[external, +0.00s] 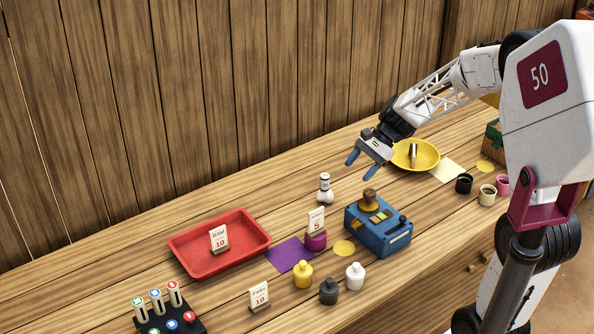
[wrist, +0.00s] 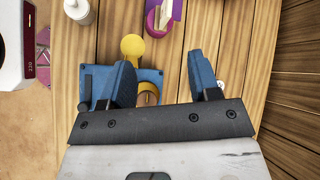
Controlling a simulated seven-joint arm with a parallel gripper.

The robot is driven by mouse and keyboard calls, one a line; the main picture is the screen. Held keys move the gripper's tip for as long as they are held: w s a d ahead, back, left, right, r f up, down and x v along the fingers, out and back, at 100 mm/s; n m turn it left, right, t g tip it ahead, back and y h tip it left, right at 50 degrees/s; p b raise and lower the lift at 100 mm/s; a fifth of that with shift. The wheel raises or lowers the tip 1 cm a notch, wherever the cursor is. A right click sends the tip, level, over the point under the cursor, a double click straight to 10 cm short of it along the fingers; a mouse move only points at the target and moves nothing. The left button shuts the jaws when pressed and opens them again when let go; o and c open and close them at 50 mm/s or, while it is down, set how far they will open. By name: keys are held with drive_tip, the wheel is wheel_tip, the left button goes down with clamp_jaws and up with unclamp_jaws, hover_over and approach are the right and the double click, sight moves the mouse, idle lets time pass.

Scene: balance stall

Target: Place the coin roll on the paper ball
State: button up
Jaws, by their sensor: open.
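A small upright white cylinder with dark bands, which looks like the coin roll (external: 324,181), stands in the external view left of the blue box. Directly under it is a pale rounded lump, which looks like the paper ball (external: 325,198); the two appear to touch. My gripper (external: 361,166) is open and empty, above the table, up and to the right of them and apart from them. In the wrist view my gripper's fingers (wrist: 160,72) are spread wide. A small white bit beside the right finger there is too hidden to name.
A blue box with a brown knob (external: 370,196) stands close to the right. A red tray (external: 255,258), purple mat (external: 286,257) and several small bottles lie left and in front. The back table strip is clear.

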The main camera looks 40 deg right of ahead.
drive_tip(key=s+a+r+n+h, duration=0.1)
drive_tip(key=s+r+n+h, duration=0.2)
drive_tip(key=s, duration=0.5)
drive_tip(key=s+a+r+n+t+h, duration=0.1)
drive_tip(key=s+r+n+h, duration=0.2)
drive_tip(key=s+n, duration=0.3)
drive_tip(key=s+a+r+n+h, duration=0.1)
drive_tip(key=s+r+n+h, duration=0.1)
drive_tip(key=s, duration=0.9)
drive_tip(key=shift+s+r+n+t+h, duration=0.4)
drive_tip(key=shift+n+h, duration=0.2)
drive_tip(key=shift+n, duration=0.8)
drive_tip(key=shift+a, duration=0.1)
